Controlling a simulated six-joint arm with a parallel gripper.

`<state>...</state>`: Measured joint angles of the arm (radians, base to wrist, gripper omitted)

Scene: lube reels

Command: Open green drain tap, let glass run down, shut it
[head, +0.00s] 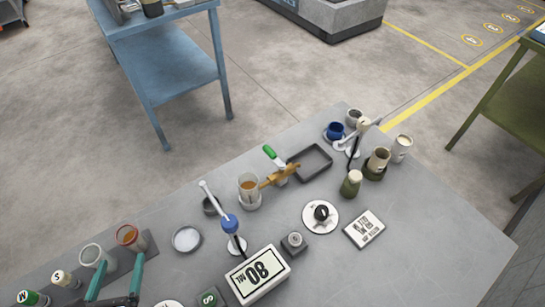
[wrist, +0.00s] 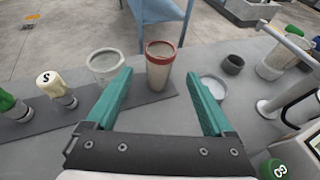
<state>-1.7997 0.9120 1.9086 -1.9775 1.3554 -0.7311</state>
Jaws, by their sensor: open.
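The drain tap's green handle (head: 270,152) sits above a brass body (head: 280,177) near the middle of the table in the head view. The brass piece reaches left to a clear glass (head: 249,190) with amber liquid inside. The glass also shows at the right of the wrist view (wrist: 272,64), with a green piece (wrist: 294,30) behind it. My gripper (head: 121,262) is at the lower left, well away from the tap. Its teal fingers (wrist: 158,76) are open and spread apart. A red-rimmed cup (wrist: 159,64) stands beyond and between the fingertips; I see nothing gripped.
A clear cup (head: 92,256) stands beside the red-rimmed cup. A white post with a blue collar (head: 230,222) rises between my gripper and the glass. A dark tray (head: 310,162) is right of the tap.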

